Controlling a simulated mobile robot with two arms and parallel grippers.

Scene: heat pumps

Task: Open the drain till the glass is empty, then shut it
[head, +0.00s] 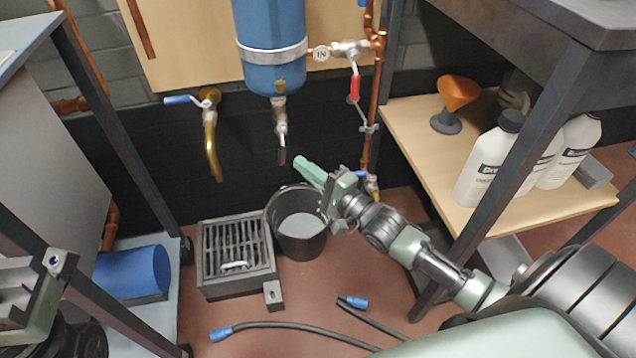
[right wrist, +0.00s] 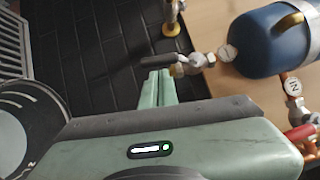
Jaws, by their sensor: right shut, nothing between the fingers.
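The blue vessel (head: 270,40) hangs on the wooden board. A small amber patch (head: 281,85), perhaps the glass, shows low on it; I cannot read its level. The drain valve (head: 280,108) is below, its dark lever (head: 282,155) pointing down in line with the outlet. The valve (right wrist: 194,63) and lever (right wrist: 157,60) also show in the right wrist view. My right gripper (head: 302,166) is shut and empty, its fingertips (right wrist: 158,75) close to the lever; contact is unclear. My left gripper (head: 28,300) is partly in view at lower left, fingers unclear.
A black bucket (head: 299,245) with a grey surface inside stands below the drain, beside a grated box (head: 237,250). A red-handled valve (head: 354,88) and copper pipe are right of the vessel. A brass tap (head: 210,140) is left. White bottles (head: 487,165) stand on the right shelf.

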